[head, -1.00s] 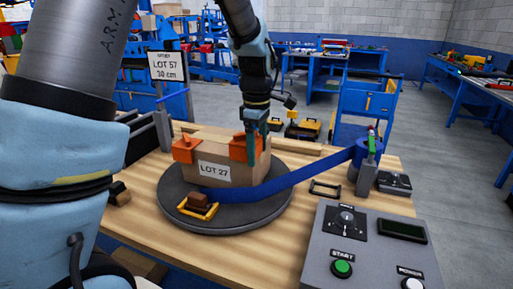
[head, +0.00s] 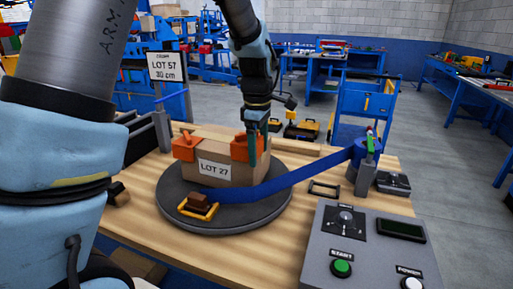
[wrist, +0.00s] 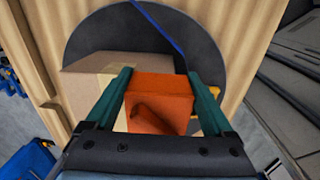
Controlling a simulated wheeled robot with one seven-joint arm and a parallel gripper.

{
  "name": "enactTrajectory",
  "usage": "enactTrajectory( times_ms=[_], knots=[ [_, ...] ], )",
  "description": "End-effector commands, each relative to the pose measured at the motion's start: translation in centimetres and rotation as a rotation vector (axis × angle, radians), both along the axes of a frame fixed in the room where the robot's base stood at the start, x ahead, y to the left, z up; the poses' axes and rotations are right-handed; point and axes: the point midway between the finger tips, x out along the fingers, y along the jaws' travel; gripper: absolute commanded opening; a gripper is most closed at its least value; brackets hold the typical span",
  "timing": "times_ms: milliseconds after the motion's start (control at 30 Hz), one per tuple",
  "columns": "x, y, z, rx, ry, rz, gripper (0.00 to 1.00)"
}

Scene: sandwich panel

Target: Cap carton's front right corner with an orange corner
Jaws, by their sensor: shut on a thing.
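A brown carton (head: 213,170) labelled LOT 27 sits on a dark round turntable (head: 250,215); the carton also shows in the wrist view (wrist: 88,85). One orange corner (head: 185,147) sits on the carton's front left top corner. My gripper (head: 256,145) points down at the carton's front right corner and is shut on a second orange corner (head: 240,150). In the wrist view, the green fingers of my gripper (wrist: 160,100) flank that orange corner (wrist: 158,98), which lies over the carton's corner. Whether it is fully seated I cannot tell.
A blue strap (head: 290,182) runs from a blue reel (head: 364,150) to a brown block with a yellow buckle (head: 203,208) on the turntable's front. A control box (head: 365,250) stands front right. A LOT 57 sign (head: 167,67) stands behind left.

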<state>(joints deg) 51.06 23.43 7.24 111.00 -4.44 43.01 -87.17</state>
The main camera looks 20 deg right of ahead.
Motion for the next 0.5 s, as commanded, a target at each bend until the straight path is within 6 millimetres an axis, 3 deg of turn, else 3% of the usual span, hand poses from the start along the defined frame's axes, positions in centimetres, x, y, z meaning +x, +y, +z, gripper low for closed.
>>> enactTrajectory(
  times_ms=[33, 67, 167, 367, 500],
  knots=[
    [-1.2, 1.1, -3.0, 0.046, 0.041, -0.008, 0.00],
    [-1.2, 1.1, -3.0, 0.046, 0.041, -0.008, 0.88],
    [-1.2, 1.1, -3.0, 0.046, 0.041, -0.008, 0.99],
    [-1.2, 1.2, -2.5, 0.046, 0.041, -0.007, 1.00],
    [-1.2, 1.1, -0.8, 0.039, 0.035, -0.006, 1.00]
  ],
)
